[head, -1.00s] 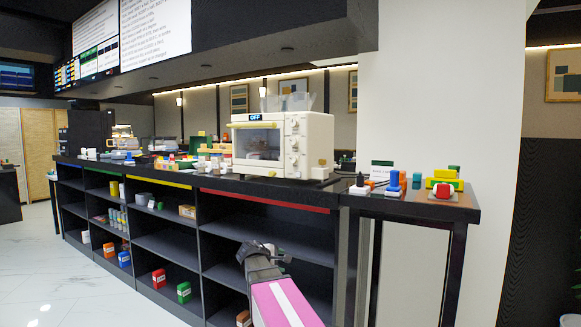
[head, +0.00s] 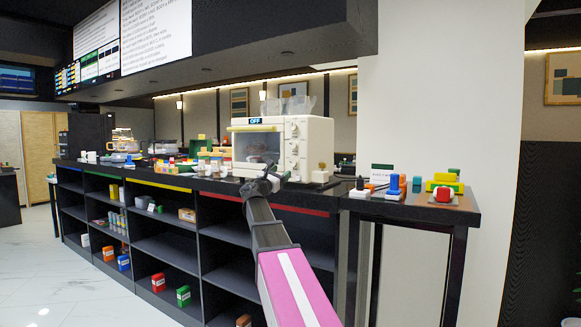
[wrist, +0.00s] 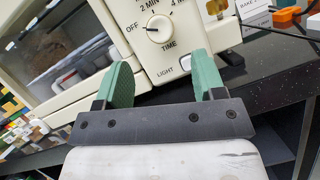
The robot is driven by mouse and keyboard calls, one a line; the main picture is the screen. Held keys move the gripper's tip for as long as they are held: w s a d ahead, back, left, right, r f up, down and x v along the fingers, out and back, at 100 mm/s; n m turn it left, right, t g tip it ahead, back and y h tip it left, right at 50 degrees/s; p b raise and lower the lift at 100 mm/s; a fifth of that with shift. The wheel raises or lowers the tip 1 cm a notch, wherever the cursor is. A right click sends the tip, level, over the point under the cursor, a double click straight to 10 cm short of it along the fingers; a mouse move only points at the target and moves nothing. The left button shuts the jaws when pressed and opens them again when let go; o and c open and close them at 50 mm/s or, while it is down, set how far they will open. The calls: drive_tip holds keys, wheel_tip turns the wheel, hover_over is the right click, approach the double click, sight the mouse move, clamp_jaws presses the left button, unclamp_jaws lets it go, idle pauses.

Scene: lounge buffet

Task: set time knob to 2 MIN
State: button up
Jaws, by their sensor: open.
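The cream toaster oven (head: 313,150) stands on the black counter, with a small display reading OFF on its front. Its time knob (wrist: 160,28) is at the top of the wrist view, with OFF at its left, 2 MIN above and TIME below. In the head view my gripper (head: 275,181) is by the oven's lower front.
The oven door (wrist: 62,75) is shut at the left.

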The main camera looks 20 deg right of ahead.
sight(292, 163)
drive_tip(key=x, duration=0.7)
drive_tip(key=shift+w+d, duration=0.1)
drive_tip(key=shift+d, duration=0.1)
drive_tip(key=c, duration=0.9)
